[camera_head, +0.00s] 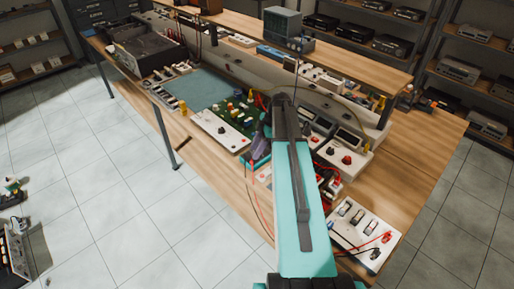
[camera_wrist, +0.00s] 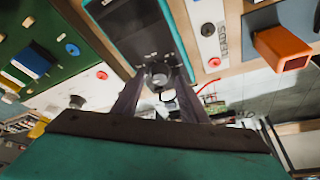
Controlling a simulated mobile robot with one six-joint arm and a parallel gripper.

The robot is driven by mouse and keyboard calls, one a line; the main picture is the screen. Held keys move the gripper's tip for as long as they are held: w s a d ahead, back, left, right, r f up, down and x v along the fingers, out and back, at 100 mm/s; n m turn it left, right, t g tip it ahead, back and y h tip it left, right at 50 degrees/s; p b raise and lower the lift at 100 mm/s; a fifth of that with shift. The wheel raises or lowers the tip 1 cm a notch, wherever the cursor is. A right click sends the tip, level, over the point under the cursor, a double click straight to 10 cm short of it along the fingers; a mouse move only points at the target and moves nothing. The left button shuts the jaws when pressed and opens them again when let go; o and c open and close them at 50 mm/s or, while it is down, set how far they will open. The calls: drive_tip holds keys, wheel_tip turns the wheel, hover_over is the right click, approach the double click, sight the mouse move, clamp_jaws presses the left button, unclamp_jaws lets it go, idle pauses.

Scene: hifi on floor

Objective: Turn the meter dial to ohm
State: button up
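The meter (camera_wrist: 125,25) is a dark-faced box with a teal casing at the top of the wrist view. Its round dial (camera_wrist: 158,75) is a grey knob near the lower end of the face. My gripper (camera_wrist: 161,78) has one dark finger on each side of the dial, with the tips close to it. Firm contact does not show. The dial's markings are too blurred to read, so its setting cannot be told. In the head view, my gripper (camera_head: 261,146) is over the bench beside the green circuit board, and my arm hides much of the meter there.
The green circuit board (camera_head: 236,112) lies left of my gripper. An orange block (camera_wrist: 280,46) and a white panel with terminals (camera_wrist: 208,30) lie right of the meter in the wrist view. A white switch panel (camera_head: 362,232) with leads sits at the bench's front right.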

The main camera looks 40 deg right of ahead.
idle(0.3)
clamp_jaws()
drive_tip(key=shift+d, duration=0.1)
